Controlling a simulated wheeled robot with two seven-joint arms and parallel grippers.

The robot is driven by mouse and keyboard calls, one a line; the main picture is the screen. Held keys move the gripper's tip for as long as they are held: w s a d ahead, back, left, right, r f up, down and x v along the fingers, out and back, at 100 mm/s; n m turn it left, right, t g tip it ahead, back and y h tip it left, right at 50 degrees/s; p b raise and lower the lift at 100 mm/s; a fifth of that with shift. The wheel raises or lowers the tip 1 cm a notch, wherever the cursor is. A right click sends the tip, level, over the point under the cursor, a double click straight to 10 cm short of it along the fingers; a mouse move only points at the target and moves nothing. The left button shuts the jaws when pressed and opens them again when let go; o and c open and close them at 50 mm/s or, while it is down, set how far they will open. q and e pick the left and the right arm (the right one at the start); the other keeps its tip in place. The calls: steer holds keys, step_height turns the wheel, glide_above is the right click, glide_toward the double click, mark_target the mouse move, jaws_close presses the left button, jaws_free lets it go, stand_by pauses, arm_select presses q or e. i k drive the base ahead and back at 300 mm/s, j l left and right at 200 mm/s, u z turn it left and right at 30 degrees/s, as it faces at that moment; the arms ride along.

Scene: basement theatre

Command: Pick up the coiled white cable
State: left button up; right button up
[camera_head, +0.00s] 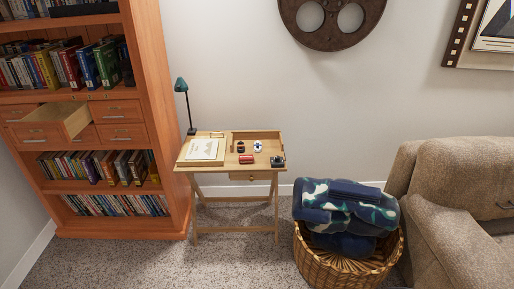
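A small white item with dark marks (257,146) lies on the small wooden desk (227,164), toward the back right of its top. It may be the coiled white cable, but it is too small to tell for sure. A small dark item (241,147) lies just left of it, and a red item (246,159) lies in front of them. A small black boxy object (277,161) sits at the desk's right front. Neither of my grippers is in view.
A wooden bookcase (179,120) with an open drawer (62,124) stands left. A clipboard with paper (202,150) and a green lamp (181,86) are on the desk. Carpet before the desk is clear.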

mark_target(257, 148)
steer(key=i+j+u, duration=0.15)
steer(key=i, duration=0.55)
steer(key=i+u, duration=0.15)
steer(key=i, duration=0.6)
steer(key=i+l+u, duration=0.15)
steer(key=i, duration=0.55)
steer(key=i+l+u, duration=0.15)
steer(key=i, duration=0.6)
